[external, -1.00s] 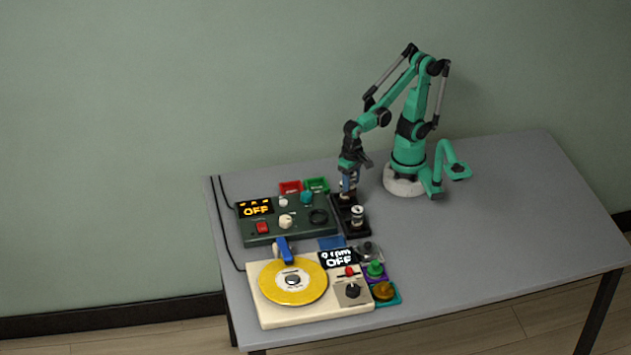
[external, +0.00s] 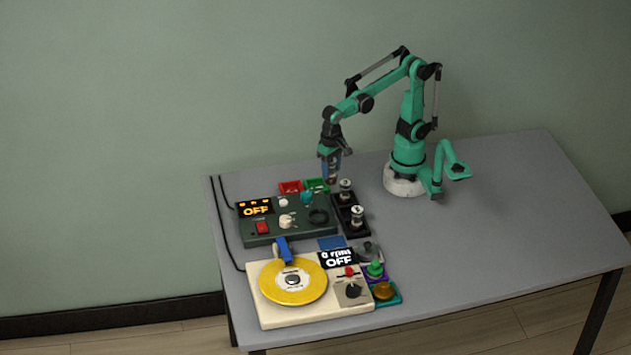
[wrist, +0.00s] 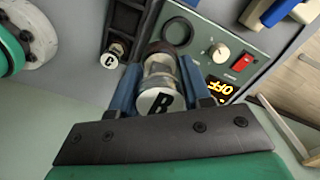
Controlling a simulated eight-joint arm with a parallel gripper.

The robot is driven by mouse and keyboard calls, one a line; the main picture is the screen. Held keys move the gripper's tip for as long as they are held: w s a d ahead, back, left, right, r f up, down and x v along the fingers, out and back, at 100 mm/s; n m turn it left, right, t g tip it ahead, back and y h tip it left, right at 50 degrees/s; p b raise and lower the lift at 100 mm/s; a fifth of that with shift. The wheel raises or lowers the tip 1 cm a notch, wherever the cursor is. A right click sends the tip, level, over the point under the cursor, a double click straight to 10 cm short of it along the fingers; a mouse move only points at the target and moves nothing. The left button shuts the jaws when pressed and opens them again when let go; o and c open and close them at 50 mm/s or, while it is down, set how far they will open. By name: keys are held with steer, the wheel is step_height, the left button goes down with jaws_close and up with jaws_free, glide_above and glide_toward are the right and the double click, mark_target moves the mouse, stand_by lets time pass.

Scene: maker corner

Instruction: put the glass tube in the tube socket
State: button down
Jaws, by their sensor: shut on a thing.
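The glass tube (wrist: 160,84) has a clear body and a pale end cap marked B. My gripper (external: 331,178) is shut on it, with one blue finger on each side in the wrist view. It is held in the air beyond the rack, near the back right of the green device. A dark round ring, likely the tube socket (external: 318,217), is on the right of that device's top. The ring also shows beyond the tube in the wrist view (wrist: 178,31). The tube is apart from it.
A black rack (external: 343,228) holds two other tubes (external: 345,189) (external: 357,214); one cap reads C in the wrist view. The green device (external: 262,231) has knobs and an OFF display. Red and green trays stand behind it; a turntable (external: 262,314) is in front. The table's right side is clear.

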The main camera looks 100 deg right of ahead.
steer(key=shift+w+a+f, duration=0.1)
steer(key=shift+w+f, duration=0.45)
steer(key=shift+f, duration=1.35)
steer(key=shift+w+f, duration=0.6)
steer(key=shift+f, duration=1.25)
steer(key=shift+w+a+f, duration=0.1)
steer(key=shift+w+f, duration=0.45)
steer(key=shift+f, duration=1.35)
steer(key=shift+f, duration=0.45)
steer(key=shift+c, duration=1.5)
jaws_free()
step_height(320, 180, up, 7)
